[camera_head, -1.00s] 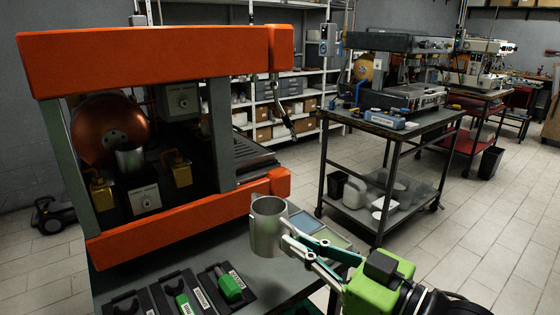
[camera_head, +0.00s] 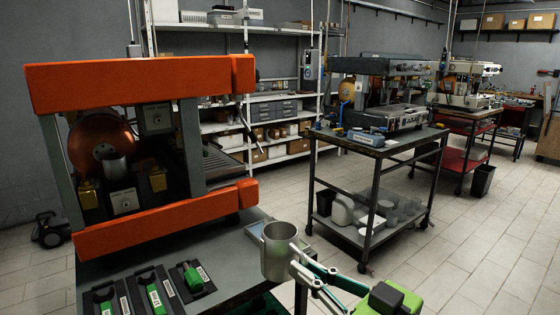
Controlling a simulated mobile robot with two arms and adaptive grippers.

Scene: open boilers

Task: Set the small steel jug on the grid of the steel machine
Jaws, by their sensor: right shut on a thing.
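The small steel jug (camera_head: 276,253) is an open-topped grey metal cylinder, held roughly upright at the bottom centre. My right gripper (camera_head: 296,262) comes in from the lower right and is shut on the jug's right side. The jug is in front of the near bench's right end. A machine with a steel front (camera_head: 398,119) stands on the middle cart, well beyond the jug; its grid is too small to make out. My left gripper is not in view.
An orange-framed machine (camera_head: 150,85) fills the left, on a bench (camera_head: 222,262) with black trays holding green-handled items. The middle cart (camera_head: 378,152) carries containers on its lower shelf. A black bin (camera_head: 482,180) stands farther right. Tiled floor is open at right.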

